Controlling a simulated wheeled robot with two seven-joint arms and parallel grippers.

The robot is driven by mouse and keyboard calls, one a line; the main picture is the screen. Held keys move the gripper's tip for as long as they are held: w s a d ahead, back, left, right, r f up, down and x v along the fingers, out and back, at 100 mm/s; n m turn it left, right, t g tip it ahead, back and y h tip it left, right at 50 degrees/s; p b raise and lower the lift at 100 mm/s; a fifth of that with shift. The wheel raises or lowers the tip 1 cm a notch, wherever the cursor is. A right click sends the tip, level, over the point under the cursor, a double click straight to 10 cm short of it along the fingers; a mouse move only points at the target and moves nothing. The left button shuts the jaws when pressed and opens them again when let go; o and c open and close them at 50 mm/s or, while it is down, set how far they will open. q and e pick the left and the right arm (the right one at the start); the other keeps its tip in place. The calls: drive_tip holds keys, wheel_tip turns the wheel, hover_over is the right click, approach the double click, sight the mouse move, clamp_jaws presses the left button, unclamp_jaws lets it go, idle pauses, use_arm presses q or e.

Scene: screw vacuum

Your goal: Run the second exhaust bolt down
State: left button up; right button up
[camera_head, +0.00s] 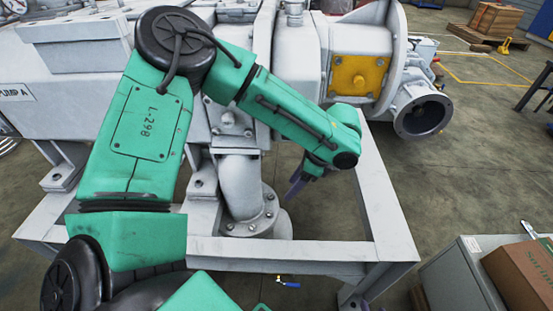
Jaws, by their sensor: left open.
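A grey exhaust elbow (241,187) curves down from the pump to a round bolted flange (252,226) inside the grey frame. Several bolt heads show on the flange; I cannot tell which is the second exhaust bolt or how far down any of them sits. My left gripper (297,186) is open, to the right of the elbow and above the flange's right side in the picture. It points down and to the left. Its fingers are small and partly hidden by the wrist, and nothing is clearly held.
The grey pump (80,59) fills the upper left, with a yellow plate (358,75) on its end. The frame's rails (390,215) border the elbow. A blue-handled valve (288,284) sits below the front rail. A grey cabinet (462,278) carries a cardboard box (522,276) at lower right.

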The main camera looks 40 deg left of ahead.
use_arm(q)
drive_tip(key=b, duration=0.2)
approach(270, 213)
drive_tip(key=b+x, duration=0.3)
drive_tip(key=x, duration=0.3)
drive_tip(key=shift+s+f, duration=0.15)
drive_tip(key=shift+f, duration=0.1)
drive_tip(key=shift+a+f, duration=0.2)
drive_tip(key=shift+f, duration=0.25)
clamp_jaws()
use_arm(e)
wheel_tip(270, 213, down, 6)
drive_tip(key=t, duration=0.1)
drive_tip(key=shift+s+f+m, duration=0.2)
drive_tip(key=shift+s+m, duration=0.1)
drive_tip(key=shift+s, duration=0.15)
